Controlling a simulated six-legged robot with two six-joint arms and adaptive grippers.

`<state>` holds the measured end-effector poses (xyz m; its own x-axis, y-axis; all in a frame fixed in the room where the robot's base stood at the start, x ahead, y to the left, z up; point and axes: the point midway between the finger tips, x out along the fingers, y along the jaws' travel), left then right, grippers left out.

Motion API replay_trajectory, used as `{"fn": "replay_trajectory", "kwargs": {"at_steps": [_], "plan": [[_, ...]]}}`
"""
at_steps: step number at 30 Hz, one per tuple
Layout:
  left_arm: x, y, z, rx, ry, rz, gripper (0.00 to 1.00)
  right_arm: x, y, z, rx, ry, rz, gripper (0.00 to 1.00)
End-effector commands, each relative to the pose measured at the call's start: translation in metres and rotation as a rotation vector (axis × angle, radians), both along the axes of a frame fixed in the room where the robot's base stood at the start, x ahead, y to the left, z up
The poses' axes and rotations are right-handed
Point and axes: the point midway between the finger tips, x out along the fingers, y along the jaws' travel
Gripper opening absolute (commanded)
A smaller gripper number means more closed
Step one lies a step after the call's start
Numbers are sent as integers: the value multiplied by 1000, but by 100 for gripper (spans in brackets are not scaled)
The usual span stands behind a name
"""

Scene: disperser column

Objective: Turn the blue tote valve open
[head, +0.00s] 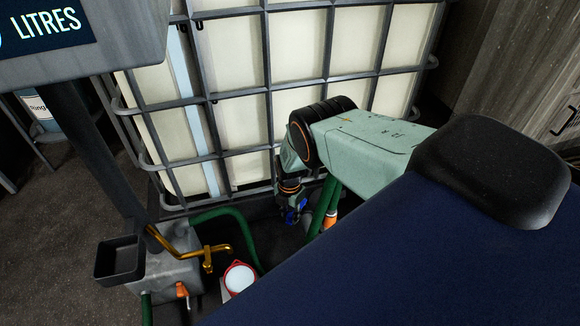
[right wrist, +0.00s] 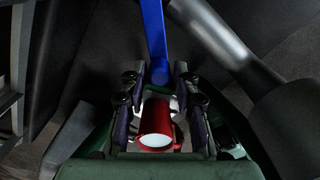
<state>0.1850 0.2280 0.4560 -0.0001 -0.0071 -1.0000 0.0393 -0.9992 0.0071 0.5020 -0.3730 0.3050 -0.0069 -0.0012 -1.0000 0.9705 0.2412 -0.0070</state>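The blue valve handle (right wrist: 154,35) runs down from the top of the right wrist view. Its rounded lower end lies between the fingertips of my right gripper (right wrist: 160,78). The fingers stand apart, with a narrow gap seeming to show on both sides; contact cannot be told. In the head view my right gripper (head: 290,188) points down at the foot of the caged tote (head: 235,95), with a bit of blue handle (head: 292,215) just below it. The valve body is mostly hidden. My left gripper is out of view.
A red container with white inside (head: 238,278) stands below the tote. A brass tap (head: 208,255) on a grey block is to its left. Green hoses (head: 225,215) curve nearby. A post carries a LITRES sign (head: 50,22). A red cylinder (right wrist: 157,125) shows behind the fingers.

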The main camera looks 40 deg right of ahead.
Motion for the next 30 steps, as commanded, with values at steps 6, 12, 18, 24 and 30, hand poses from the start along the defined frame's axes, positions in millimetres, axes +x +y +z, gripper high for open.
{"fn": "replay_trajectory", "kwargs": {"at_steps": [6,12,18,24,30], "plan": [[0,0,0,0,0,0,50,0,0,0,0,0,0,8],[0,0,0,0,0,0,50,0,0,0,0,0,0,0],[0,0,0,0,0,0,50,0,0,0,0,0,0,0],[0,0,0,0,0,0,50,0,0,0,0,0,0,0],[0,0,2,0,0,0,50,-5,-7,0,1,0,2,0]]}}
